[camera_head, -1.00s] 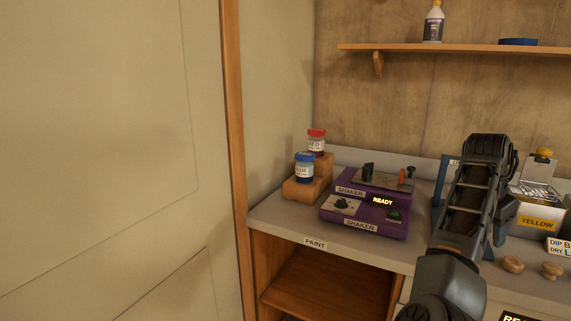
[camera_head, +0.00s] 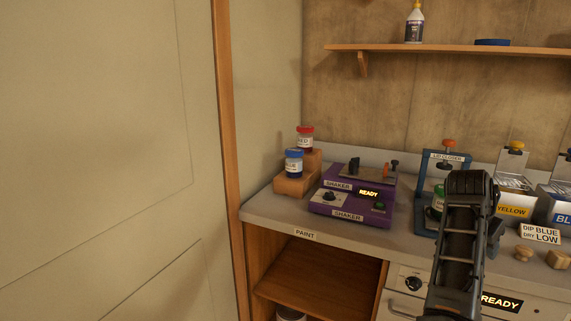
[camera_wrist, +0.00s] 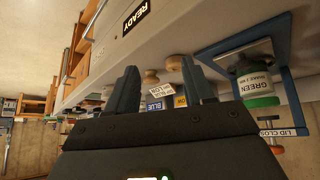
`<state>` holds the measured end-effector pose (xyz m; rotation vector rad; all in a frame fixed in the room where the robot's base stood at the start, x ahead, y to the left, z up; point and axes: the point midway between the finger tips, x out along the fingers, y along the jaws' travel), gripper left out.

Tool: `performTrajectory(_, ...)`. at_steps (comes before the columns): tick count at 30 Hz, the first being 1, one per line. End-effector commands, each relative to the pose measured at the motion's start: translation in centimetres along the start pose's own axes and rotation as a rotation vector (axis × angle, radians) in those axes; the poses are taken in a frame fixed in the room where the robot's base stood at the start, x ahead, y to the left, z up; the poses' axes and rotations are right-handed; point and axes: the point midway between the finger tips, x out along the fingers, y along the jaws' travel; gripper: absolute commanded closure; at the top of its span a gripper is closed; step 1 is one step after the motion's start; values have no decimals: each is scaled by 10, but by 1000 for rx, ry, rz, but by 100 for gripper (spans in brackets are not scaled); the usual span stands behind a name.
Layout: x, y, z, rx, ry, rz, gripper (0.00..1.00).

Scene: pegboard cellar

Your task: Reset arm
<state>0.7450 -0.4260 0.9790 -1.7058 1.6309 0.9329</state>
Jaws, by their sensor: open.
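My arm reaches up at the right of the head view, in front of the counter, and hides part of the blue lid closer frame (camera_head: 426,185). In the wrist view my gripper (camera_wrist: 160,85) is open, its two dark fingers apart with nothing between them. That view is turned upside down. The green jar (camera_wrist: 260,85) shows there inside the blue frame, to the right of the fingers and apart from them. In the head view the green jar (camera_head: 437,203) is mostly hidden behind my arm.
The counter (camera_head: 265,212) holds a purple shaker (camera_head: 350,200), a wooden step with red (camera_head: 305,138) and blue (camera_head: 293,163) jars, yellow (camera_head: 513,205) and blue (camera_head: 560,205) bins, and a dip sign (camera_head: 541,234). A drawer front with a READY display (camera_head: 500,302) lies below. A door fills the left.

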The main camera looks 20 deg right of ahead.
Motion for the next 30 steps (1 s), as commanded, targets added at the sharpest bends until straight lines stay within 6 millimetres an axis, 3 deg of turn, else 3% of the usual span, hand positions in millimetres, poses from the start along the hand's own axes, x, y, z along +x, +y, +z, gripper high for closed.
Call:
performTrajectory(8, 29, 21, 32, -216, 224, -61, 48)
performTrajectory(15, 36, 36, 80, -457, 421, -187, 48)
performTrajectory(23, 22, 59, 154, -700, 569, -376, 48)
performTrajectory(30, -9, 95, 233, -874, 642, -592, 48)
